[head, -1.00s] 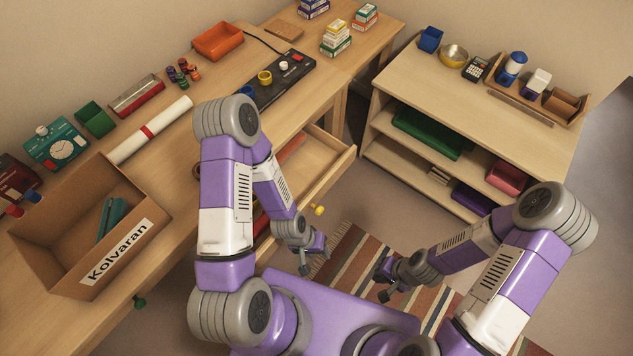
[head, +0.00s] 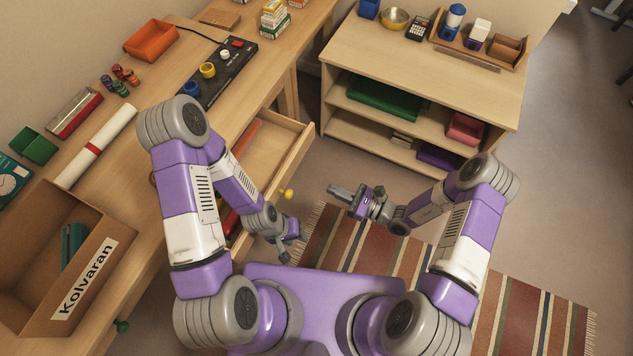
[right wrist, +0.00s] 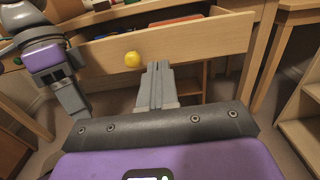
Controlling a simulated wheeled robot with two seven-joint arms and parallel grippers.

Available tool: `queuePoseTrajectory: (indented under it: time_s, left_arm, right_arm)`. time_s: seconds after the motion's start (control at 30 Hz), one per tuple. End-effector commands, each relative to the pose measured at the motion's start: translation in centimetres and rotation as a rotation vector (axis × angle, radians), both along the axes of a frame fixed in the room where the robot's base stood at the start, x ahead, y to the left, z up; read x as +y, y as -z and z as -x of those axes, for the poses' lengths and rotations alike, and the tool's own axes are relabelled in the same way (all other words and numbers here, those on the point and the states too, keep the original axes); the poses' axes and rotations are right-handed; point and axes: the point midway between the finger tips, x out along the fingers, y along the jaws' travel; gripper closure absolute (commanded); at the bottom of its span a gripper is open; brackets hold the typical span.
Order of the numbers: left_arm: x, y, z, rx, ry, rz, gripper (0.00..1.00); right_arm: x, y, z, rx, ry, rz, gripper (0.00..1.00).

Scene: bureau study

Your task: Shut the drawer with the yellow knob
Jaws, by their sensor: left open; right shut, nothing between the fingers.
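The drawer (head: 296,150) under the desk is pulled open, and its yellow knob (head: 287,194) is on the front panel. The knob also shows in the right wrist view (right wrist: 132,60), on the drawer front (right wrist: 185,48). My right gripper (head: 340,190) is shut and empty, a little to the right of the knob and apart from it. In the right wrist view its shut fingers (right wrist: 158,75) point toward the drawer front, just right of and below the knob. My left gripper (head: 286,248) is open and empty, below the knob near the drawer's near end. My left arm hides part of the drawer.
The desk carries a cardboard box (head: 90,250), an orange tray (head: 151,40) and a black button panel (head: 217,73). A green knob (head: 122,326) shows lower on the desk front. A shelf unit (head: 420,80) stands at the back right. A striped rug (head: 400,260) covers clear floor.

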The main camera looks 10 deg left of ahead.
Motion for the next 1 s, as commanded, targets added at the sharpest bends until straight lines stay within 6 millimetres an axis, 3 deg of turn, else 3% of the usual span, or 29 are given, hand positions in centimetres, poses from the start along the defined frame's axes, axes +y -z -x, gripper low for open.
queuePoseTrajectory:
  time_s: [0.4, 0.6, 1.0]
  left_arm:
    - [0.0, 1.7, 0.0, 0.000, 0.000, 0.000, 0.57]
    - [0.0, 2.5, 0.0, 0.000, 0.000, 0.000, 0.57]
    - [0.0, 2.8, 0.0, 0.000, 0.000, 0.000, 0.57]
  right_arm:
    - [8.1, 0.1, -2.7, -0.002, -0.009, 0.001, 1.00]
    - [11.0, 0.2, -3.7, 0.001, -0.009, 0.002, 1.00]
    - [12.5, 0.0, -4.4, 0.001, -0.006, 0.002, 1.00]
